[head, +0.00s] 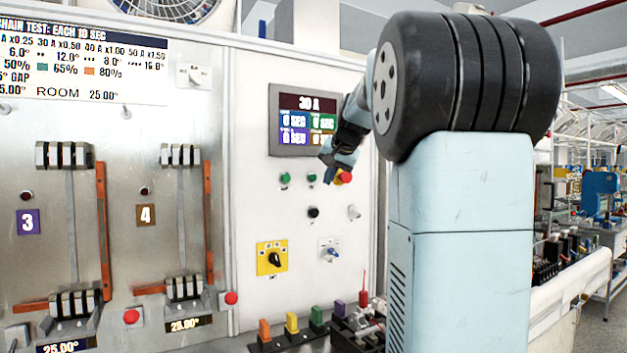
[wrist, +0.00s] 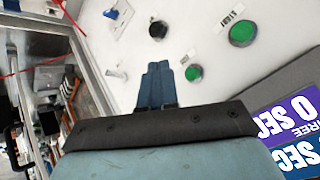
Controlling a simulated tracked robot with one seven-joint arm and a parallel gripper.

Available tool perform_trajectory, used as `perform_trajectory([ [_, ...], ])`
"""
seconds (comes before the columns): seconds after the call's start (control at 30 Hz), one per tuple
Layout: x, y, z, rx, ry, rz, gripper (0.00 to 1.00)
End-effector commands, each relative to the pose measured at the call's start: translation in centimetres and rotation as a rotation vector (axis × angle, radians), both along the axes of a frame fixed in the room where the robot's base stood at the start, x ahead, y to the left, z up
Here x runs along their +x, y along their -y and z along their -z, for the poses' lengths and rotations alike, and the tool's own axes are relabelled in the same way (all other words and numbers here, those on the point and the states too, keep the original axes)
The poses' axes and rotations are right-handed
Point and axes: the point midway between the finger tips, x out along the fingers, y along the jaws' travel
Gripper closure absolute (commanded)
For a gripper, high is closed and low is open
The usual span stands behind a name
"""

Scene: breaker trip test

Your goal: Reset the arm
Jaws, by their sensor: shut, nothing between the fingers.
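My gripper (head: 331,172) is in front of the white control panel (head: 250,165), below the display, and its fingers look closed together and empty. In the wrist view my gripper (wrist: 158,70) shows as two blue fingers side by side, pointing at the panel near a green button (wrist: 193,73). I cannot tell whether the fingertips touch the panel. My light blue arm (head: 460,230) stands at the right of the head view and hides part of the panel's right side.
The display (head: 303,120) reads 30 A. A red button (head: 346,178) is beside my gripper, with a black knob (head: 313,212) and a yellow rotary switch (head: 272,258) lower. Breaker columns 3 and 4 stand left. Coloured blocks (head: 291,323) line the bench below.

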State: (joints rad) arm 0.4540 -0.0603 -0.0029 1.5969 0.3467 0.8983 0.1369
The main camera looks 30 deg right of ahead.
Motion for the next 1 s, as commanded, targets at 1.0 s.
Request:
perform_trajectory([
  [1.0, -11.5, -12.0, 6.6, -0.129, -0.123, -0.219, 1.0],
])
